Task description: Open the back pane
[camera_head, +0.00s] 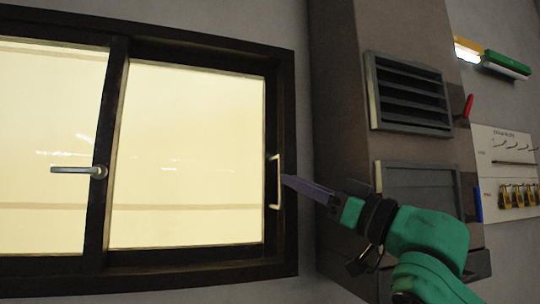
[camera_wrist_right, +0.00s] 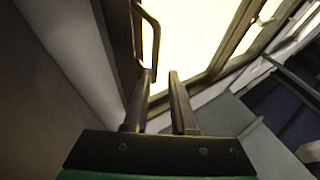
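A dark-framed window shows two bright panes in the head view. The left pane (camera_head: 50,135) has a lever handle (camera_head: 75,170) on its right stile. The right pane (camera_head: 185,160) has a pale bow handle (camera_head: 279,168) upright on its right stile; I cannot tell from depth which pane is the back one. My right gripper (camera_head: 288,181) points left at the bow handle's middle, very close to it. In the right wrist view the gripper (camera_wrist_right: 160,76) has its fingers apart, with the bow handle (camera_wrist_right: 155,35) just ahead, nearer the left finger. Contact is unclear. My left gripper is out of view.
A grey column with a louvred vent (camera_head: 410,95) and a lower panel (camera_head: 418,188) stands right of the window, beside my right arm. A white board (camera_head: 505,150) with hooks and padlocks hangs at far right. The wall between window and column is bare.

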